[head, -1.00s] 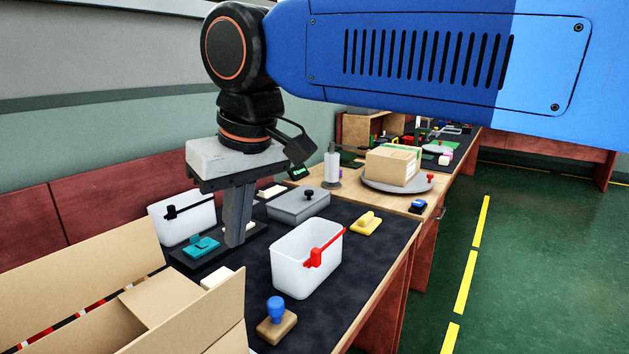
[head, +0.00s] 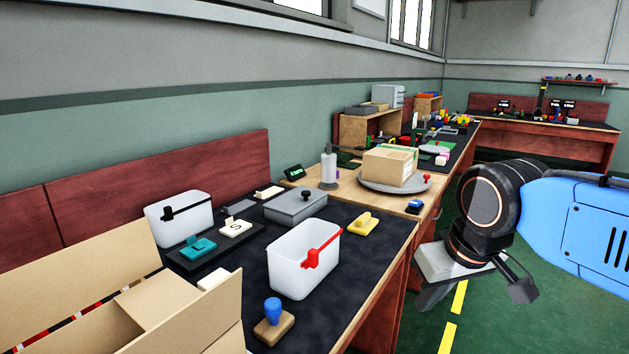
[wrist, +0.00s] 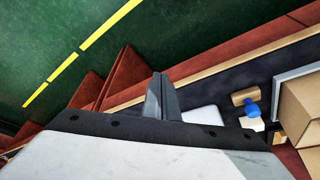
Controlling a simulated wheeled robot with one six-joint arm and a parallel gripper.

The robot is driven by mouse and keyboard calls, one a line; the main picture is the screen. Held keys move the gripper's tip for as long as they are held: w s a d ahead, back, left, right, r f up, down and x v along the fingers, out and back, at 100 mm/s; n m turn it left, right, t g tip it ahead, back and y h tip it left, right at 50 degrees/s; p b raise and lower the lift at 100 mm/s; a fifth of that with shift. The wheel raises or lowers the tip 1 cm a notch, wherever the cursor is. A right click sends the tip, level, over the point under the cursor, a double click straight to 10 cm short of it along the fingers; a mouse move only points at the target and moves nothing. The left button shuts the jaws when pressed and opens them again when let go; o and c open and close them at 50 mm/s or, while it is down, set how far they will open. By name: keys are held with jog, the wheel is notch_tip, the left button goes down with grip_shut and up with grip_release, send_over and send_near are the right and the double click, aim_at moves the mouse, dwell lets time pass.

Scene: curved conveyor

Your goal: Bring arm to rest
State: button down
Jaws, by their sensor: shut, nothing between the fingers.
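My gripper (head: 432,296) hangs from my blue arm at the right of the head view, out over the green floor and beyond the bench's front edge. Its fingers point down and are shut with nothing held. In the wrist view my gripper's fingers (wrist: 162,97) are together, with floor and bench edge behind them.
The dark bench mat (head: 345,222) holds a white bin with red handle (head: 290,265), a grey lidded box (head: 296,207), a blue-knobbed stamp (head: 273,325) and a yellow stamp (head: 363,224). An open carton (head: 75,285) stands front left. A box (head: 390,165) sits on a turntable.

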jog(key=s+d+f+m+h, duration=0.1)
jog(key=s+d+f+m, duration=0.2)
jog(key=s+d+f, duration=0.3)
jog(key=d+f, duration=0.3)
jog(key=shift+s+f+t, duration=0.3)
jog(key=shift+s+f, duration=0.05)
jog(key=shift+s+d, duration=0.1)
